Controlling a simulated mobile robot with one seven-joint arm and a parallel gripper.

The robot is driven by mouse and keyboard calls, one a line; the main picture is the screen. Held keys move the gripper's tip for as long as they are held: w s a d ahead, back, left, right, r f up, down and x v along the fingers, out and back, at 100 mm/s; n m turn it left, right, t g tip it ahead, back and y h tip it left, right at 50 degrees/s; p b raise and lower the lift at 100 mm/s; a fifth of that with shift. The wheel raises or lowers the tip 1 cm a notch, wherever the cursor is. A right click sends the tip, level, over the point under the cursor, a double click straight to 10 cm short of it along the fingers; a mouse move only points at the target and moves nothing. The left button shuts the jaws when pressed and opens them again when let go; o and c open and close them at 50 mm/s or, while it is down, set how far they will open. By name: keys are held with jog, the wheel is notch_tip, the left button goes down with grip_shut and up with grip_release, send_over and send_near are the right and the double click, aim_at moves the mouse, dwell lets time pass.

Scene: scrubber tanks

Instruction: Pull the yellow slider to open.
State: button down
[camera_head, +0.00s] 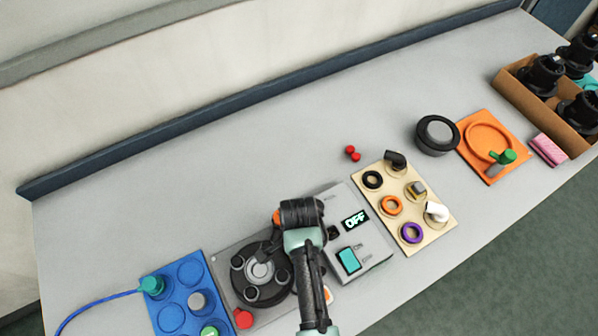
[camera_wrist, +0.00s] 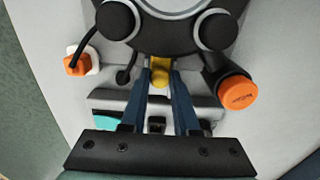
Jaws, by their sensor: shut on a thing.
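The yellow slider (camera_wrist: 160,76) shows in the wrist view as a small yellow piece at the near edge of a black round unit (camera_wrist: 175,35). My gripper (camera_wrist: 159,66) has its two blue fingers drawn together, with the slider between their tips. The fingers hide part of the slider. In the head view the black round unit (camera_head: 252,284) sits on a grey plate, partly covered by my arm. My fingertips and the slider are hidden there.
A grey panel (camera_head: 329,209) reading OFF, with a teal switch (camera_head: 348,260), stands close right of my arm. An orange cap (camera_wrist: 237,92) on a dark cylinder is right of my fingers. A blue board (camera_head: 176,272) lies left.

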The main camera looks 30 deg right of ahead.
dwell(0.8)
jog(key=shift+d, duration=1.5)
jog(key=c, duration=0.6)
grip_release()
jog(key=shift+d, duration=0.1)
jog(key=shift+c, duration=0.2)
jog(key=shift+r, duration=0.1)
notch_tip(320, 180, up, 13)
jog(key=b, duration=0.1)
